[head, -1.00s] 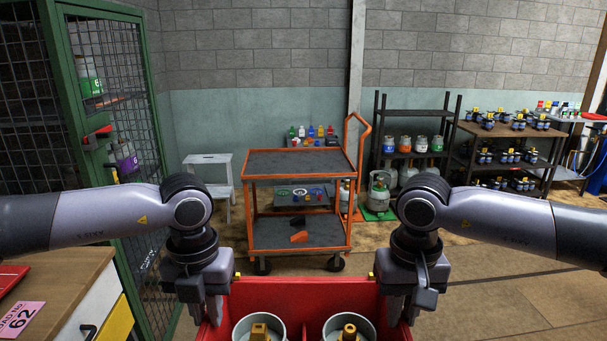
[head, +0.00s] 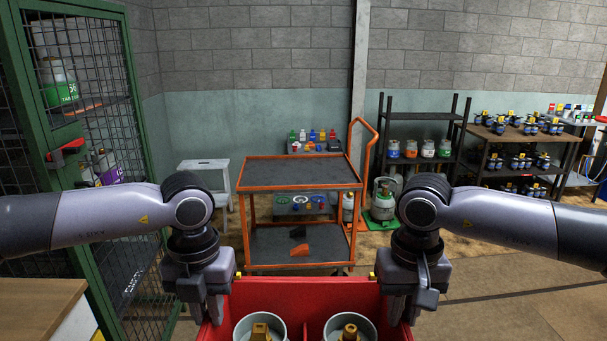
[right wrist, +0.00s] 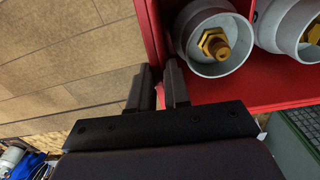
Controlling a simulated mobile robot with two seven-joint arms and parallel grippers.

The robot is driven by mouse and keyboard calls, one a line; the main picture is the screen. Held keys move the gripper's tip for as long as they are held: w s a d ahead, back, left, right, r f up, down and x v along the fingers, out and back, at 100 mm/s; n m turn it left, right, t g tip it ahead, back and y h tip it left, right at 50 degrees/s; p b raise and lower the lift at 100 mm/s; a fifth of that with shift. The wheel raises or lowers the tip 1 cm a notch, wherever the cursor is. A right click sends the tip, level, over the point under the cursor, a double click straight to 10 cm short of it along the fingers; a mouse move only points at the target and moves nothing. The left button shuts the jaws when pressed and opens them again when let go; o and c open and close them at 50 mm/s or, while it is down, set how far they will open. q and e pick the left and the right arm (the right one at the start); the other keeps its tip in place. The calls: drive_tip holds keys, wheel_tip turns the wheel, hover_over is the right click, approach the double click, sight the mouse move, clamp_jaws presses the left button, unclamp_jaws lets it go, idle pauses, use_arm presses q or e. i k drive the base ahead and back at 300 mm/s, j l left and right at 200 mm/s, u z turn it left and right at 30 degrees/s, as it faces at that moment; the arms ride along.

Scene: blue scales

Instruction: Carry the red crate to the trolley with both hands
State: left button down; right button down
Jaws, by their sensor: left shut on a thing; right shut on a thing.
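The red crate (head: 300,291) is at the bottom of the head view, its near part cut off by the frame. It holds grey cylinders with brass valves (head: 348,331). My left gripper (head: 212,312) is shut on its left wall. My right gripper (head: 400,312) is shut on its right wall. In the right wrist view the right fingers (right wrist: 160,88) pinch the crate wall (right wrist: 150,35) beside a cylinder (right wrist: 215,40). The orange-framed trolley (head: 300,174) stands ahead beyond the crate, with a bare dark top shelf and small dark and orange items on its lower shelf.
A green mesh cage (head: 75,128) stands close on the left, with a wooden-topped cabinet (head: 35,310) at the lower left. A white step stool (head: 204,168) and shelving with gas cylinders (head: 415,115) stand behind. Floor to the right (head: 510,290) is clear.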

sight(298, 178)
drive_tip(key=i, duration=2.55)
drive_tip(key=i+l+u, duration=0.1)
drive_tip(key=i, duration=1.2)
